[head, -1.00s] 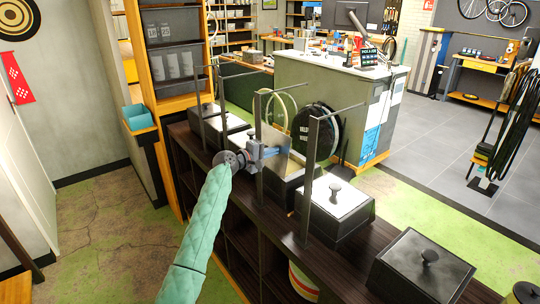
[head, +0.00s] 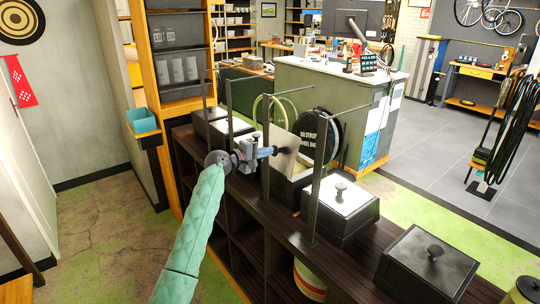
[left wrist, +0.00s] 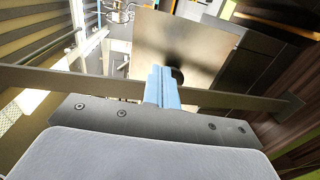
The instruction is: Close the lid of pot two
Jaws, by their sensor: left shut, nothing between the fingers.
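One pot in the row stands open, with its flat grey lid (head: 287,160) tilted up steeply. The lid also fills the middle of the left wrist view (left wrist: 198,48). Its dark knob is partly hidden behind my fingers there. My left gripper (head: 274,152) is shut and empty, its blue fingers pointing at the lid's knob side. In the left wrist view the shut fingers (left wrist: 163,82) overlap the knob; I cannot tell whether they touch. Dark posts partly hide the open pot's box. No label shows which pot is number two. My right gripper is not in view.
Thin dark posts with horizontal bars (head: 315,180) rise from the dark shelf (head: 335,262) close to my left gripper. A closed pot with a pale lid (head: 345,197) and a black closed pot (head: 427,265) stand to the right. Another closed pot (head: 205,128) stands at the far end.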

